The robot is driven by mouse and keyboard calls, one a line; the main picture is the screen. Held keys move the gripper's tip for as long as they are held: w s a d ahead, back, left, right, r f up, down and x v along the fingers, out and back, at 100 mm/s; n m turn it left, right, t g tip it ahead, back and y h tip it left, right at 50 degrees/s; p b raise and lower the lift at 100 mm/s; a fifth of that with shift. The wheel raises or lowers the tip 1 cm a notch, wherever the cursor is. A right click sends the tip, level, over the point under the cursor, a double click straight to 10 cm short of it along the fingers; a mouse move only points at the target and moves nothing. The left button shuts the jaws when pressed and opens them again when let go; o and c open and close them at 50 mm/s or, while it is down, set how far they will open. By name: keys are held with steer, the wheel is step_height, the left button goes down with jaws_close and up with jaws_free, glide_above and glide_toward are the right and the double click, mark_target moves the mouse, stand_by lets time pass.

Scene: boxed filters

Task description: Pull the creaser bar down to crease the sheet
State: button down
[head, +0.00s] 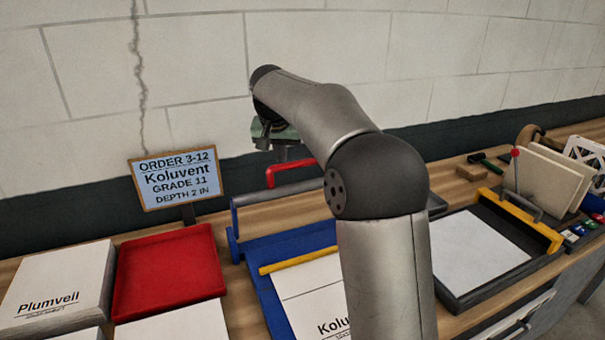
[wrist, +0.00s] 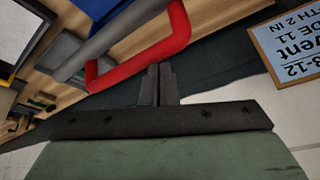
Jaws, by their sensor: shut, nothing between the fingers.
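The creaser has a blue bed (head: 262,250), a yellow strip (head: 292,262) across it, and a grey bar (head: 275,192) raised at the back with a red handle (head: 286,168). A white sheet (head: 312,293) printed with Kolu... lies on the bed, partly hidden by my arm. My gripper (wrist: 159,70) is shut and empty. In the wrist view its fingertips are close to the red handle (wrist: 145,58); I cannot tell whether they touch. In the head view the gripper (head: 281,153) is just above the handle, partly hidden by my wrist.
An order sign (head: 176,177) reading Koluvent stands behind a red tray (head: 168,270). A stack marked Plumveil (head: 55,285) is at the left. A black tray with a white sheet (head: 470,250) and yellow bar (head: 520,220) sits to the right. A wall runs behind.

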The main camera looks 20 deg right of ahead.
steer(key=shift+s+f, duration=0.1)
steer(key=shift+f, duration=0.3)
steer(key=shift+s+f+b, duration=0.2)
steer(key=shift+s+b, duration=0.25)
steer(key=shift+b, duration=0.2)
steer(key=shift+s+d+b, duration=0.15)
steer(key=shift+s+b, duration=0.3)
steer(key=shift+s, duration=0.2)
steer(key=shift+f, duration=0.1)
